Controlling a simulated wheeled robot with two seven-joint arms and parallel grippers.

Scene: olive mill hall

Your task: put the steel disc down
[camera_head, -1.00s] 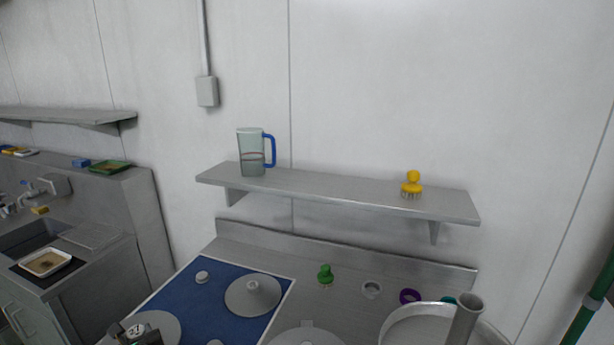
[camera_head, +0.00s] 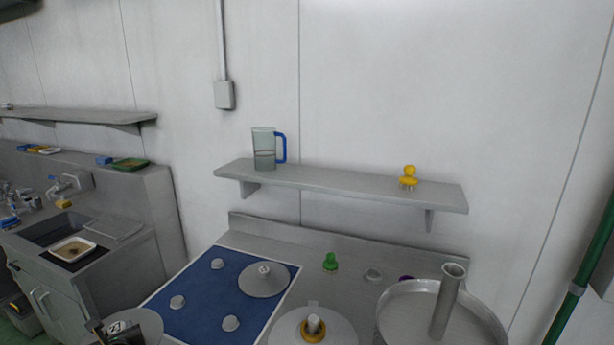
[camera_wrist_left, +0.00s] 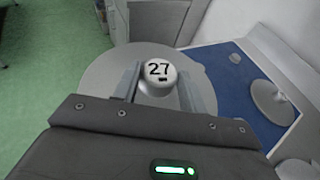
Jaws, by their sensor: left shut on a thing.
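My left gripper (camera_head: 118,335) is low at the left of the head view. In the left wrist view its two fingers (camera_wrist_left: 160,84) are shut on the round knob of a grey steel disc (camera_wrist_left: 108,75); the knob is marked 27. The disc (camera_head: 147,322) shows partly in the head view, at the near left corner of a blue mat (camera_head: 200,309). I cannot tell whether it touches anything below. A second steel disc with a centre knob (camera_head: 264,284) lies on the mat's far right part. My right gripper is not in view.
Several small pale domes, one of them here (camera_head: 217,263), stand on the mat. Right of it are a round plate with an orange-ringed post (camera_head: 313,334), a green knob (camera_head: 330,262) and a round pan (camera_head: 405,318). A shelf (camera_head: 340,186) holds a jug (camera_head: 264,149) and a yellow brush (camera_head: 409,177).

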